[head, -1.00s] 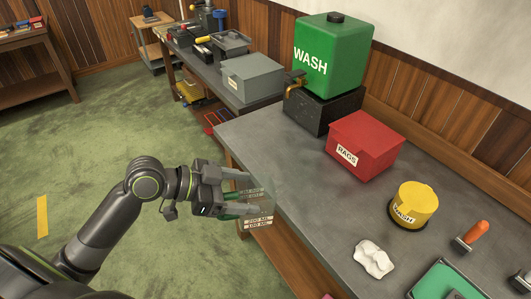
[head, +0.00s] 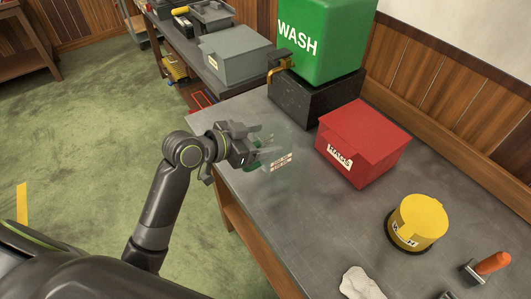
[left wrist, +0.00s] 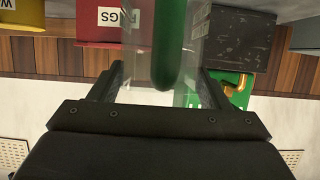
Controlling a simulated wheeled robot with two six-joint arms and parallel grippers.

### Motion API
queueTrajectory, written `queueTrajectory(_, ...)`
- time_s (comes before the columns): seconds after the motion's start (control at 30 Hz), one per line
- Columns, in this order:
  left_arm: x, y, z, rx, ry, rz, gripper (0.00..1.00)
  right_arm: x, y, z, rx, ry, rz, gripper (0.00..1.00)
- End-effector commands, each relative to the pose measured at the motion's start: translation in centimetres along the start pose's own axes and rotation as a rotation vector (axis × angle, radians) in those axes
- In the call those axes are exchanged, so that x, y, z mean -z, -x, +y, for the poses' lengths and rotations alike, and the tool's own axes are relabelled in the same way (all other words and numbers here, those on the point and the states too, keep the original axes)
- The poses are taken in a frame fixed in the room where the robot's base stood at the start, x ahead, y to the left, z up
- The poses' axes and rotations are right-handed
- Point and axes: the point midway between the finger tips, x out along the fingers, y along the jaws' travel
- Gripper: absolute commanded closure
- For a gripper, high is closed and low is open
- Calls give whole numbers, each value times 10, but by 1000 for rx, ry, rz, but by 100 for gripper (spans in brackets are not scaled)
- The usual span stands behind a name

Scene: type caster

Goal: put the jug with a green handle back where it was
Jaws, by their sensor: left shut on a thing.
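The clear jug (head: 280,162) has white label strips and a green handle (left wrist: 168,45). My left gripper (head: 260,153) is shut on the jug at its handle, which runs between the fingers in the left wrist view. The jug is over the bench (head: 262,210) near its left edge, left of the red box and in front of the black block. I cannot tell whether its base touches the bench. The gripper covers part of the handle in the head view. My right gripper is not in view.
A green WASH tank (head: 325,40) with a brass tap (head: 279,70) stands on a black block (head: 318,98). The red RAGS box (head: 365,140), yellow tin (head: 418,222), white cloth (head: 360,284) and orange-handled tool (head: 491,263) are to the right.

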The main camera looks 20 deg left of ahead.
Motion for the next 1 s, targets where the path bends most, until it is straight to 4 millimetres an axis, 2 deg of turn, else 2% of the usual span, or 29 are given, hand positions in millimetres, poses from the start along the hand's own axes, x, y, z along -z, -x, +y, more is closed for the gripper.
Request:
queueTrajectory(0.33,-38,-16,0,-1,1,0,82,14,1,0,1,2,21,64)
queueTrajectory(0.77,-45,-19,0,-1,-2,2,82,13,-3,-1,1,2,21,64)
queueTrajectory(0.8,-44,-19,0,-1,-2,1,26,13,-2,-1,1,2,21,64)
queueTrajectory(0.93,-44,-18,0,-1,-2,1,9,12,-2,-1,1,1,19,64)
queueTrajectory(1.0,-44,-18,0,-1,-2,1,8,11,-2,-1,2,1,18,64)
